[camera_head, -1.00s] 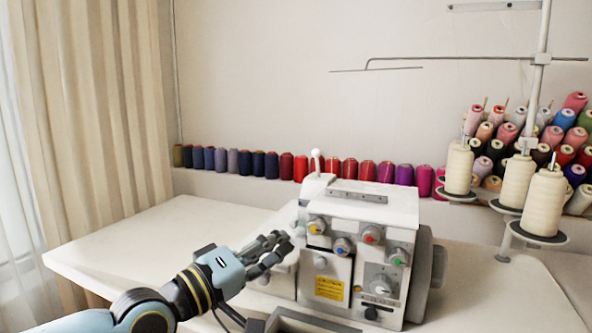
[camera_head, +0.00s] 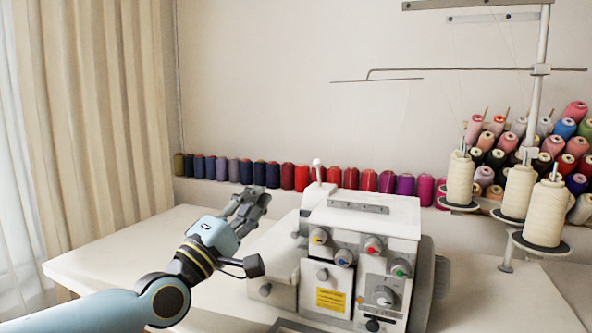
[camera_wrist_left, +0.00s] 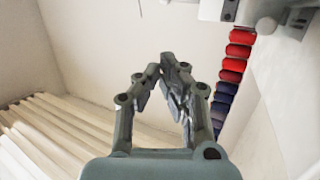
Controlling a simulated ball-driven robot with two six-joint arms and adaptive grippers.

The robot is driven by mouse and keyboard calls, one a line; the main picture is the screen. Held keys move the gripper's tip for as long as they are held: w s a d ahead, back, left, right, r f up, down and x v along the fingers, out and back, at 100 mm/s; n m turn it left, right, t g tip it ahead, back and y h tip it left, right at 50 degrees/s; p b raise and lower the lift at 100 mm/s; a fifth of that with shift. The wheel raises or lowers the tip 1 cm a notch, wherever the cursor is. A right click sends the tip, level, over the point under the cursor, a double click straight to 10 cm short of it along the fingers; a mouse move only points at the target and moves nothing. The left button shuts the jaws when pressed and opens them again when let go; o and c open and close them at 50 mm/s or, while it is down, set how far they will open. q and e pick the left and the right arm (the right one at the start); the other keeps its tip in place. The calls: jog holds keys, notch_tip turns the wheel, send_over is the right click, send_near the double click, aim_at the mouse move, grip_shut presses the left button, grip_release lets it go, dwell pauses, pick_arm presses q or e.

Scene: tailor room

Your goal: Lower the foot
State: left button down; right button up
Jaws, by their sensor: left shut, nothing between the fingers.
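The white overlock sewing machine (camera_head: 395,222) stands on the table with its coloured dials facing me. A white ball-tipped lever (camera_head: 317,170) sticks up at its top left edge. The foot itself cannot be made out. My left gripper (camera_head: 252,200) is shut and empty, raised left of the machine and apart from it, its fingers pointing up and away. In the left wrist view the gripper (camera_wrist_left: 160,68) has its fingertips together, and part of the machine (camera_wrist_left: 250,10) shows at the upper right. My right gripper is not in view.
A row of thread spools (camera_head: 287,176) lines the ledge behind the machine. Cream cones (camera_head: 545,212) on a thread stand rise at the right. The white table (camera_head: 120,240) is clear on the left, beside the curtain (camera_head: 90,110).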

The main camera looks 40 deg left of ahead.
aim_at(319, 174)
pick_arm(q)
jog(key=w+d+r, duration=0.2)
jog(key=w+r, duration=0.2)
jog(key=w, duration=0.5)
jog(key=shift+w+d, duration=0.2)
jog(key=shift+w, duration=0.05)
